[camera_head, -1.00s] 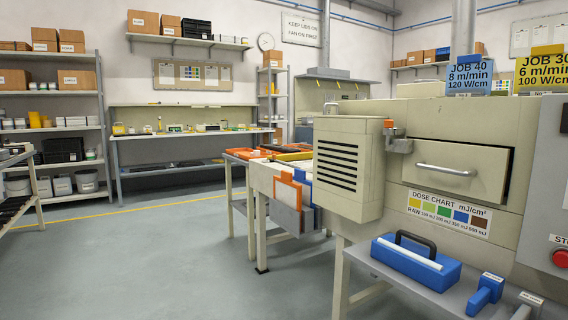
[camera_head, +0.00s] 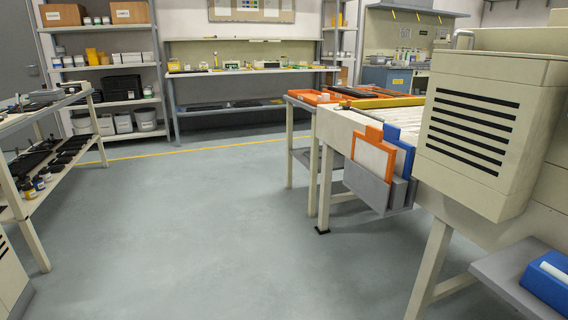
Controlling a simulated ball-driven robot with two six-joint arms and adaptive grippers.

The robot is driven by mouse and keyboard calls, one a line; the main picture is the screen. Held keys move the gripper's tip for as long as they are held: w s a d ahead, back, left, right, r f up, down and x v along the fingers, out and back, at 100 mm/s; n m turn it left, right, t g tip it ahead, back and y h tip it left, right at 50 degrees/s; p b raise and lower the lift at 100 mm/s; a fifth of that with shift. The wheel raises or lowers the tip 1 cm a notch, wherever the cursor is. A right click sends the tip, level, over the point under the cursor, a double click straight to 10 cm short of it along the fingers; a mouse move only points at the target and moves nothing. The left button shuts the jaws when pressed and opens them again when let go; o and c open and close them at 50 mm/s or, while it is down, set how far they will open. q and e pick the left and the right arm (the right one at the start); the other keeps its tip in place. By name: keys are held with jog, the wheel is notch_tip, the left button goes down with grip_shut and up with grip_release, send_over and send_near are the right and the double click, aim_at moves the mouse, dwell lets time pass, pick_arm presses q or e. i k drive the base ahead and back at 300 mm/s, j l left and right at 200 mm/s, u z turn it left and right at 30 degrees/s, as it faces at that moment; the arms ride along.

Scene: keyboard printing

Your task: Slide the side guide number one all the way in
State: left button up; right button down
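I cannot make out the side guide number one in this view. The cream machine on the right shows its vented box (camera_head: 473,135) and the white bed (camera_head: 343,122) that runs out to the left of it. An orange-framed board (camera_head: 371,158) and a blue-framed board (camera_head: 404,158) stand upright in a grey holder (camera_head: 372,188) at the side of the bed. Neither of my grippers is in view.
A blue case (camera_head: 550,278) sits on a grey shelf (camera_head: 492,267) at the lower right. A rack (camera_head: 48,183) with dark parts stands at the left. A workbench (camera_head: 250,97) and shelves line the back. The grey floor (camera_head: 215,225) between is open.

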aim_at(349, 102)
jog(key=i+u, duration=0.3)
jog(key=i, duration=1.6)
jog(key=i+z, duration=0.45)
jog(key=i+j+z, duration=0.1)
jog(key=i+z, duration=0.35)
